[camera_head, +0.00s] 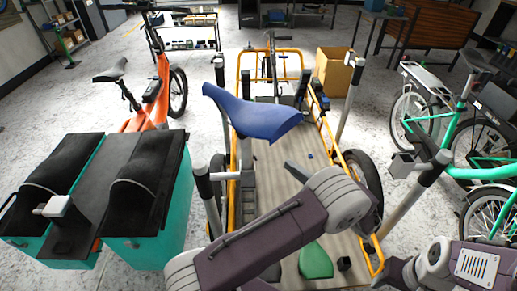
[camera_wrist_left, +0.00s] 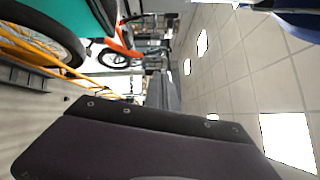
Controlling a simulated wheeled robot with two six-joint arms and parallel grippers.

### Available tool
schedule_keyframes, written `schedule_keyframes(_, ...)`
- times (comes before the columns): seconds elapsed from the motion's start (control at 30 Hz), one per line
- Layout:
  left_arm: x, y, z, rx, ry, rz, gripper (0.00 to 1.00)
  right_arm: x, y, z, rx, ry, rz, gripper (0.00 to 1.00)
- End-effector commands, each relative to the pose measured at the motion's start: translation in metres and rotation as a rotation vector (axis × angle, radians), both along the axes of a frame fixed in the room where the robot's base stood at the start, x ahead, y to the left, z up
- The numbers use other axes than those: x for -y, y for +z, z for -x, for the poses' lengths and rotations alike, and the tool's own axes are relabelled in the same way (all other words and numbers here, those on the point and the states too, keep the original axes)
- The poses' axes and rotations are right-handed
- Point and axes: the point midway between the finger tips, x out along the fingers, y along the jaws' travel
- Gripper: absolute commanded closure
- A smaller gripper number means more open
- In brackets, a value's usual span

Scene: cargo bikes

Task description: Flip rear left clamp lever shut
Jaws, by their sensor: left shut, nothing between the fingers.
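A yellow-framed cargo bike (camera_head: 240,206) stands in the middle of the head view, with a blue saddle (camera_head: 256,117) on it. A grey post with a black top (camera_head: 203,184) stands at its near left, and a similar post with a dark clamp block (camera_head: 404,165) stands at its near right. I cannot make out a clamp lever at the near left post. My left gripper (camera_head: 298,171) is shut and empty, mostly hidden behind my own arm, over the bike's deck. The left wrist view shows the yellow frame (camera_wrist_left: 84,75) and no fingertips. My right gripper is not visible.
Teal panniers with black tops (camera_head: 158,220) stand at the left. An orange bike (camera_head: 150,95) is behind them and a green bike (camera_head: 480,172) is at the right. A cardboard box (camera_head: 333,75) stands farther back. Grey floor is open between them.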

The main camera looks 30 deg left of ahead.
Motion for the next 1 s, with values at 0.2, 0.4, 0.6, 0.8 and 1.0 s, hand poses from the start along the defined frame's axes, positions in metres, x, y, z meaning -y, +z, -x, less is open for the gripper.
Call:
schedule_keyframes(0.2, 0.001, 0.001, 0.0, 0.005, -0.004, -0.005, 1.0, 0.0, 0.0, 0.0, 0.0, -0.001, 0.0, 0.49)
schedule_keyframes(0.4, -0.007, 0.001, -0.003, 0.003, 0.0, -0.004, 1.0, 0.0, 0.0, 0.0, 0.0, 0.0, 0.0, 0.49)
schedule_keyframes(0.6, -0.043, 0.004, -0.014, 0.003, 0.003, -0.004, 1.0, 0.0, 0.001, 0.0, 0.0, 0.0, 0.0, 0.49)
schedule_keyframes(0.8, -0.085, 0.006, -0.027, 0.001, 0.002, -0.003, 1.0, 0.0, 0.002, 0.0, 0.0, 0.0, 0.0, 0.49)
schedule_keyframes(1.0, -0.107, 0.013, -0.012, 0.0, -0.003, -0.004, 1.0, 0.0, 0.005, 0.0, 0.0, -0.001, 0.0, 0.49)
